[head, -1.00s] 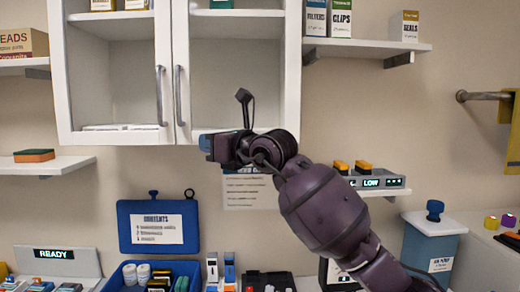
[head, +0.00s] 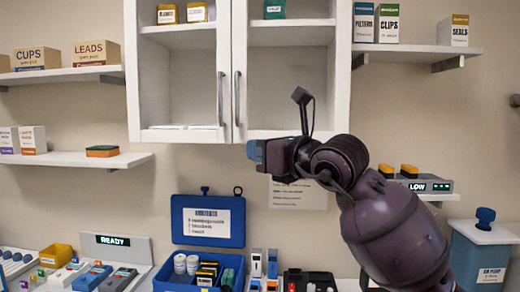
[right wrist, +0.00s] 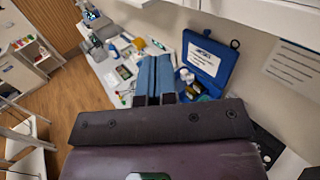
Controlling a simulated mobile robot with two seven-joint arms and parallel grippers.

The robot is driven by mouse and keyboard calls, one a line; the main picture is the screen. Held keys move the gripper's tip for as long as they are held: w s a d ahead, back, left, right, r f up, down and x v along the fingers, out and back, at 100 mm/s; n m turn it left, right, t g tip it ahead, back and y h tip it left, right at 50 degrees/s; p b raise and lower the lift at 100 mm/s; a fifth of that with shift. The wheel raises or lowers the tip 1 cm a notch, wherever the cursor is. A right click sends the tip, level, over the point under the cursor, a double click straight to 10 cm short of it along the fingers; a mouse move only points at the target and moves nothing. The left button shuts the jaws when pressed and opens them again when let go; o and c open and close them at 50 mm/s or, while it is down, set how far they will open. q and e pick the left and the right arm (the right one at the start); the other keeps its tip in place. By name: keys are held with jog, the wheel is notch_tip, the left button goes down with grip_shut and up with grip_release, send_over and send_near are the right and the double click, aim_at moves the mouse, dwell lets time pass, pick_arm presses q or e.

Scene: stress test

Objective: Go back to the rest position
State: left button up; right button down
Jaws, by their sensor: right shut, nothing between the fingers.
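My right gripper (head: 256,152) is raised in front of the white wall cabinet's lower edge in the head view, its blue fingers pointing left. In the right wrist view its two blue fingers (right wrist: 154,78) lie together with nothing between them. My purple right arm comes in from the lower right and hides part of the wall and counter. My left gripper is in neither view.
The white cabinet (head: 183,137) has two upright handles. Shelves (head: 95,160) are at left and right. Wooden floor (right wrist: 85,135) shows in the wrist view.

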jog(key=s+d+r+g+y, duration=0.2)
jog(key=s+r+g+y, duration=0.45)
jog(key=s+y, duration=0.35)
jog(key=w+d+f+m+t+h, duration=0.6)
jog(key=f+m+t, duration=0.4)
jog(key=m, duration=0.6)
jog(key=w+d+f+m+t+h, duration=0.4)
jog(key=d+f+m+t+h, duration=0.6)
jog(key=m, duration=0.5)
jog(key=s+d+f+m+g+h, duration=0.2)
jog(key=s+d+f+m+g, duration=0.1)
jog(key=f, duration=0.9)
jog(key=s+d+f+m+g+h, duration=0.2)
jog(key=s+f+m, duration=0.3)
jog(key=f, duration=0.7)
jog(key=s+d+f+m+g+h, duration=0.2)
jog(key=s+d+f+m+g, duration=0.2)
jog(key=f, duration=0.7)
jog(key=shift+s+f, duration=0.15)
jog(key=shift+f, duration=0.25)
jog(key=s+d+f+m+g+h, duration=0.1)
jog(key=s+d+f+g, duration=0.1)
jog(key=s+f, duration=0.4)
jog(key=s+d+f+m+g+h, duration=0.1)
jog(key=s+d+f+g, duration=0.1)
jog(key=s+f, duration=0.4)
jog(key=s, duration=0.5)
jog(key=shift+f, duration=0.3)
